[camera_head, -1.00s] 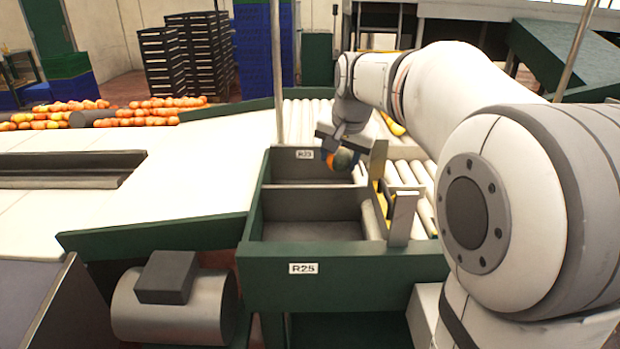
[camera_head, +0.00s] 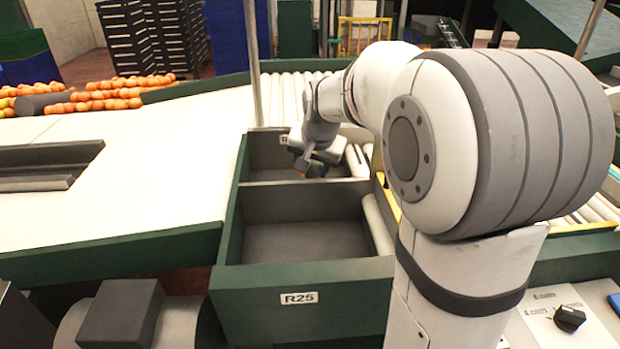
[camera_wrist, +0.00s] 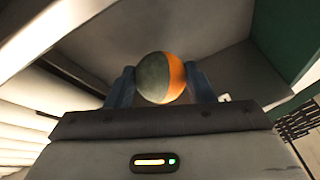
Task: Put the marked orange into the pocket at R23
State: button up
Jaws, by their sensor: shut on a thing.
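The marked orange (camera_wrist: 161,78) shows in the wrist view, part dark grey-green and part orange. My gripper (camera_wrist: 162,84) is shut on it, with one blue finger on each side. The R23 label on that pocket's back wall is mostly hidden by my wrist. I cannot tell how far the orange is above the pocket floor.
The near pocket, labelled R25 (camera_head: 299,298), is empty, with a divider (camera_head: 300,192) between it and the far one. White rollers (camera_head: 378,225) lie to the right. A metal post (camera_head: 252,60) stands behind the pockets. Many oranges (camera_head: 110,92) lie at the far left.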

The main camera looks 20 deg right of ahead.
aim_at(314, 172)
jog(key=shift+s+d+f, duration=0.1)
jog(key=shift+s+f, duration=0.05)
jog(key=shift+f, duration=1.6)
jog(key=shift+f, duration=0.1)
jog(key=o, duration=1)
jog(key=shift+f, duration=0.1)
jog(key=shift+r, duration=0.3)
jog(key=v, duration=1.2)
jog(key=shift+f, duration=0.1)
